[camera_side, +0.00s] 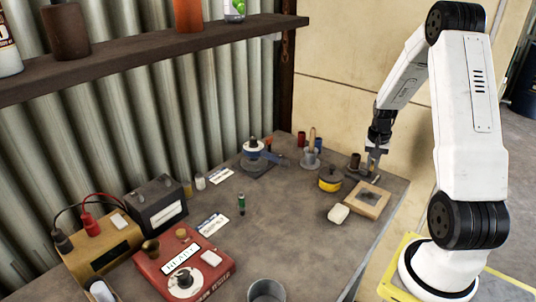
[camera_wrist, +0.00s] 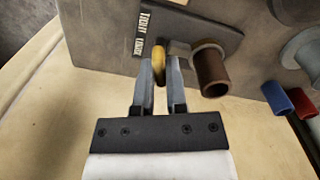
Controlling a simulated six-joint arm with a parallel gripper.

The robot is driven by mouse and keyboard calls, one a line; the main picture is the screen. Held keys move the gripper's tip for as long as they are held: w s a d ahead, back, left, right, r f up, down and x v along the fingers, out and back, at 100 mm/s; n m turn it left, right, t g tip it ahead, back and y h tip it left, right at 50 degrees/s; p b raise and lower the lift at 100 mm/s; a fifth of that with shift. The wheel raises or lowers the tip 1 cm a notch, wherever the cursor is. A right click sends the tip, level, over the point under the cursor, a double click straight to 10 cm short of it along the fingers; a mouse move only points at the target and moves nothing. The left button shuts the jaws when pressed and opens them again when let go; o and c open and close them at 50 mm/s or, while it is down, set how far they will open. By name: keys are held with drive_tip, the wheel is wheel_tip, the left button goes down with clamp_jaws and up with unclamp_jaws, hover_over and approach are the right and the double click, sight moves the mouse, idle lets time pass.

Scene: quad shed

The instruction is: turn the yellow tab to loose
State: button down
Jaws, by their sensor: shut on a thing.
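The yellow tab (camera_wrist: 159,64) stands between the two fingers of my gripper (camera_wrist: 159,75) in the wrist view, which are shut on it. The tab sits by a dark plate (camera_wrist: 190,32) on the table, beside a brown upright cylinder (camera_wrist: 210,72). A label strip (camera_wrist: 144,28) lies left of the tab; its lettering is too blurred to read surely. In the side view my gripper (camera_side: 372,172) is low at the table's far right, just right of the brown cylinder (camera_side: 354,161). The tab cannot be made out there.
Red (camera_wrist: 301,102) and blue (camera_wrist: 275,97) cylinders are at the right in the wrist view. A red box (camera_side: 213,276) is front left. The middle of the table is fairly clear.

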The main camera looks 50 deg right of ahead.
sight(373, 162)
drive_tip(key=n, duration=0.6)
drive_tip(key=shift+n, duration=0.3)
drive_tip(key=n, duration=0.5)
drive_tip(key=shift+n, duration=0.3)
drive_tip(key=c, duration=0.7)
unclamp_jaws()
drive_tip(key=shift+o, duration=0.2)
drive_tip(key=shift+r, duration=0.15)
drive_tip(key=shift+r, duration=3.8)
